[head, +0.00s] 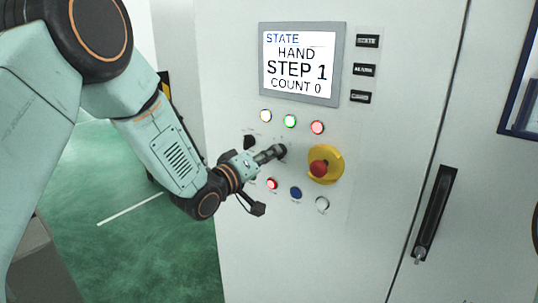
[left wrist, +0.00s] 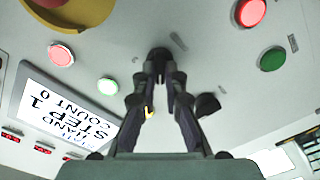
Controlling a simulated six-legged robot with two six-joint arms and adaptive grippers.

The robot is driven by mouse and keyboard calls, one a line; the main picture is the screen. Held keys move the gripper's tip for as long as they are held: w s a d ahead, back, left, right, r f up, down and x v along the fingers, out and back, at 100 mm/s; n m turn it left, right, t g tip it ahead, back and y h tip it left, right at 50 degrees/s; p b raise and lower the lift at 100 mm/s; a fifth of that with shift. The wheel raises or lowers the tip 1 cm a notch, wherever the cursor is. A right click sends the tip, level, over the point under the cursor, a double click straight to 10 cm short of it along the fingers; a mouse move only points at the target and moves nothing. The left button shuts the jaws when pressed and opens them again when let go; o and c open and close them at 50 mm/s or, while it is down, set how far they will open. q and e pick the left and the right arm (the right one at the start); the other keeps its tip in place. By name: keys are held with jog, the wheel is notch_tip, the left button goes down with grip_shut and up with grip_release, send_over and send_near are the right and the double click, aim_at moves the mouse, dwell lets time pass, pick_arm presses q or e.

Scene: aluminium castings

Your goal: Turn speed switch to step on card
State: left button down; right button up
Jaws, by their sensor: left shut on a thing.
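My left gripper (head: 278,152) reaches the front of the grey control cabinet and is shut on a black switch knob (left wrist: 158,52). In the left wrist view both fingers (left wrist: 159,72) close on this knob from either side. The labels by the knobs are too small to read. The display (head: 298,64) reads STATE, HAND, STEP 1, COUNT 0. My right gripper is not in view.
A red emergency button (head: 318,168) on a yellow base stands close right of the gripper. Yellow, green (head: 290,121) and red lamps sit above. Red, blue (head: 295,192) and white buttons lie below. A black door handle (head: 434,212) is farther right. Green floor is open at left.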

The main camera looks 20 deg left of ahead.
pick_arm(q)
jog(key=shift+w+r, duration=0.1)
jog(key=shift+r, duration=0.2)
jog(key=c, duration=1.7)
grip_release()
jog(key=shift+o, duration=1.4)
jog(key=shift+w+f, duration=0.1)
jog(key=shift+f, duration=0.15)
jog(key=v, duration=1.2)
